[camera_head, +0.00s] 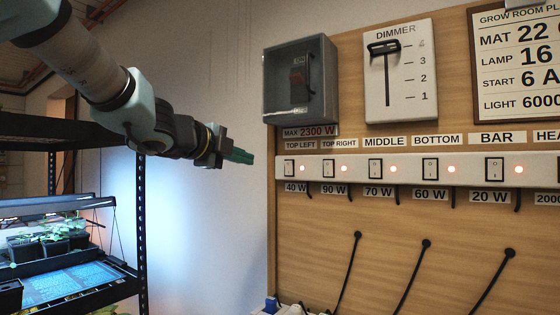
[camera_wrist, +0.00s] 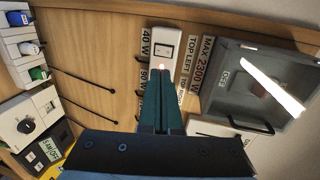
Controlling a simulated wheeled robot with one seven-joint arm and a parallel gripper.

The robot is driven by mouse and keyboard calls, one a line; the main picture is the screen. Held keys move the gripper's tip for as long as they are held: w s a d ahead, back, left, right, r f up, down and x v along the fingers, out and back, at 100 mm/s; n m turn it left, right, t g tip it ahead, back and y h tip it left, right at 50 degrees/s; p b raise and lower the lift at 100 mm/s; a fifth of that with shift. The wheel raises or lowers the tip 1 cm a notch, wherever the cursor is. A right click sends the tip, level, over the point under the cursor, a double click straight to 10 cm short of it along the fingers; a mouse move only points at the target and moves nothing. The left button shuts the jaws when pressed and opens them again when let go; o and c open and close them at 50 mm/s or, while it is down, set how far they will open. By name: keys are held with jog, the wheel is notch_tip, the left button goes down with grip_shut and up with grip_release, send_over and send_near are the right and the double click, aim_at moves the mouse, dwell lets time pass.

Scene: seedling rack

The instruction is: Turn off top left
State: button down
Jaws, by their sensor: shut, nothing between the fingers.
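The TOP LEFT switch (camera_head: 289,168) is a small rocker in a black frame at the left end of a white strip on the wooden board, between its TOP LEFT and 40 W labels. The lamp (camera_head: 302,169) beside it glows orange-red. My gripper (camera_head: 250,157) has green fingers, shut and empty, left of the board's edge in the head view. In the wrist view its fingertips (camera_wrist: 162,73) point toward the strip's end, where the same switch (camera_wrist: 165,46) shows just beyond the lit lamp. The fingers hide the neighbouring switches there. Contact with the switch is not visible.
More rockers with lit lamps, such as TOP RIGHT (camera_head: 328,168), continue rightward. A clear-covered box (camera_head: 273,85) and a dimmer slider (camera_head: 384,48) sit above. Cables hang below. A dark plant rack (camera_head: 141,220) stands at left. A plug strip (camera_wrist: 22,50) shows in the wrist view.

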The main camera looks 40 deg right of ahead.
jog(key=shift+s+d+r+m+g, duration=0.2)
jog(key=shift+s+m+g, duration=0.1)
jog(key=shift+d, duration=0.1)
send_near(288, 165)
notch_tip(288, 165, down, 2)
jog(key=d, duration=0.3)
jog(key=shift+w+d+r+p, duration=0.3)
jog(key=shift+w+d+p, duration=0.45)
jog(key=shift+d+p, duration=0.15)
jog(key=shift+w+d, duration=0.2)
jog(key=shift+d, duration=0.45)
jog(key=shift+s, duration=0.15)
